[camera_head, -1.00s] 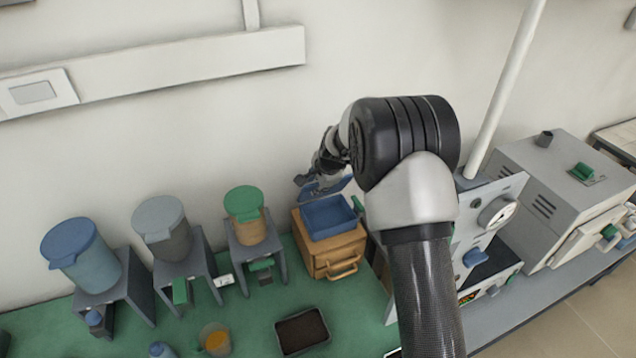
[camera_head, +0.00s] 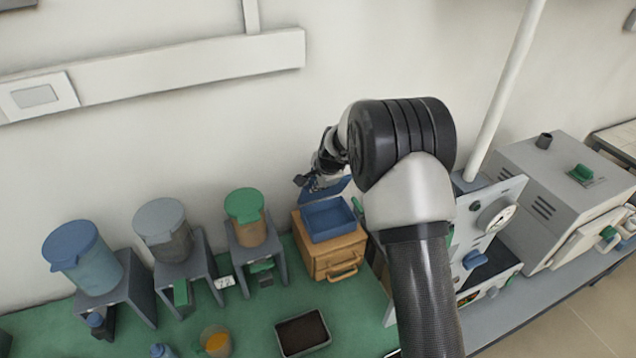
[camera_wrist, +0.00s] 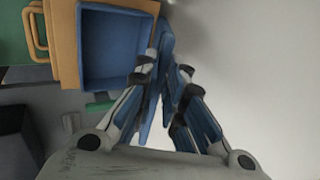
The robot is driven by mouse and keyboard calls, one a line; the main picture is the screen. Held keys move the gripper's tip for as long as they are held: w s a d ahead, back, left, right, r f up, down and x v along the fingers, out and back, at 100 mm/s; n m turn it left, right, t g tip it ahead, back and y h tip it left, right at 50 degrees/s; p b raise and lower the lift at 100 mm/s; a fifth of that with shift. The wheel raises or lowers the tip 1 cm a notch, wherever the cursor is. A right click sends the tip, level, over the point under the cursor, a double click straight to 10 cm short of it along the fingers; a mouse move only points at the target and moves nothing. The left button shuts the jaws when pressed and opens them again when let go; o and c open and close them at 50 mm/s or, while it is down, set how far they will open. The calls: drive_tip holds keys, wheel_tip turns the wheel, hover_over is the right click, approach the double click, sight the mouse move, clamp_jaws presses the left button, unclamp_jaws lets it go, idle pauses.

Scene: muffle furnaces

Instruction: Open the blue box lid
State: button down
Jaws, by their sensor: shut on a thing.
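The blue box (camera_head: 328,222) sits on a small wooden drawer unit (camera_head: 335,258). Its inside is open to view and looks empty; the wrist view shows its blue floor too (camera_wrist: 115,48). The blue lid (camera_head: 338,187) stands raised at the back edge of the box, and in the wrist view it shows nearly edge-on as a narrow blue strip (camera_wrist: 163,45). My gripper (camera_wrist: 168,72) is shut on the lid, behind the box by the wall. In the head view my gripper (camera_head: 308,184) is small and partly hidden by my arm.
Three lidded containers, blue (camera_head: 85,258), grey (camera_head: 165,230) and green-topped (camera_head: 246,217), stand on grey stands left of the box. A dark tray (camera_head: 302,332) and an orange-filled beaker (camera_head: 215,341) lie in front. Grey furnaces (camera_head: 560,195) stand right. The wall is close behind.

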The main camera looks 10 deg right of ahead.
drive_tip(key=w, duration=0.1)
drive_tip(key=w+r+p, duration=0.1)
drive_tip(key=w, duration=0.1)
drive_tip(key=shift+a+r, duration=0.15)
drive_tip(key=shift+a, duration=0.2)
drive_tip(key=shift+s, duration=0.15)
drive_tip(key=c, duration=1.7)
unclamp_jaws()
drive_tip(key=v, duration=1.2)
drive_tip(key=shift+s, duration=0.1)
